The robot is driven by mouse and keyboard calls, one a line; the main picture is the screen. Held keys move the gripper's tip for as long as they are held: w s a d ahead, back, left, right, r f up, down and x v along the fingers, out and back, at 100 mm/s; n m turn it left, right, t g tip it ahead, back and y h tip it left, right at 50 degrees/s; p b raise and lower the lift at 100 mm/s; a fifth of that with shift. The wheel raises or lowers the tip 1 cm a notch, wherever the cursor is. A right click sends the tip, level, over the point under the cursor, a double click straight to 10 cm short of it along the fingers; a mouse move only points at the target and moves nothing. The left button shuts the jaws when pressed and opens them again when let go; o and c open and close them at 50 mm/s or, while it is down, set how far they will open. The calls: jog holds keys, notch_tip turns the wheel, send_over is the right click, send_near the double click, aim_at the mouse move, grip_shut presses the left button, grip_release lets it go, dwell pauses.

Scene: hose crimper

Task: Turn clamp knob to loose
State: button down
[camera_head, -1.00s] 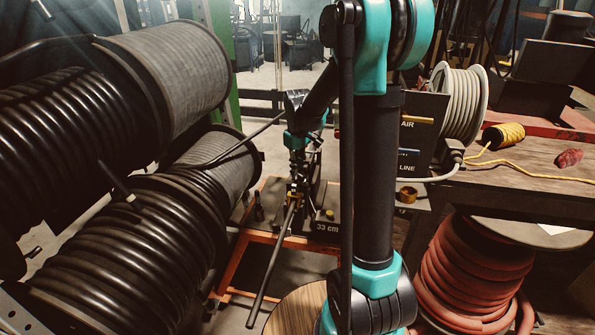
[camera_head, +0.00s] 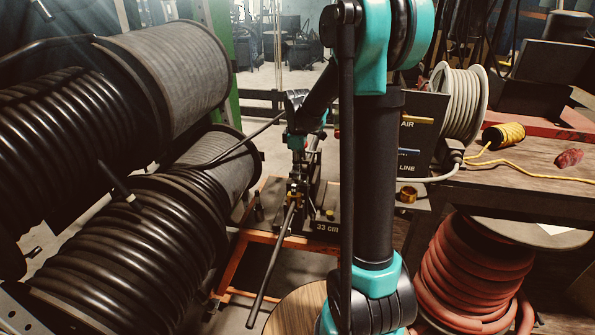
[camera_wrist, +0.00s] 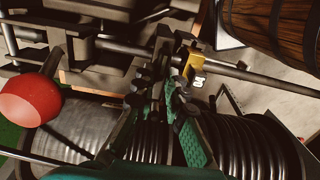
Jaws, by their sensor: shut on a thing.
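My gripper (camera_wrist: 161,80) points at the crimper (camera_wrist: 100,45) in the wrist view, its two teal-padded fingers closed in on a small dark part between the tips. This is taken to be the clamp knob; the fingers hide most of it, and its turn position cannot be read. A yellow collar (camera_wrist: 195,62) on a dark rod is just right of the fingertips. In the head view my gripper (camera_head: 296,178) is small at the crimper (camera_head: 318,205), above the base marked 33 cm, and the knob cannot be made out.
A red ball (camera_wrist: 30,100) on a lever is left of my gripper. Black hose reels (camera_head: 125,235) stand close on the left. A wooden barrel (camera_wrist: 275,25) is at upper right in the wrist view. A long dark bar (camera_head: 272,265) slants down from the crimper.

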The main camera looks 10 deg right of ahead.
dwell(0.4)
jog(key=c, duration=1.6)
grip_release()
jog(key=shift+o, duration=0.2)
notch_tip(320, 180, up, 12)
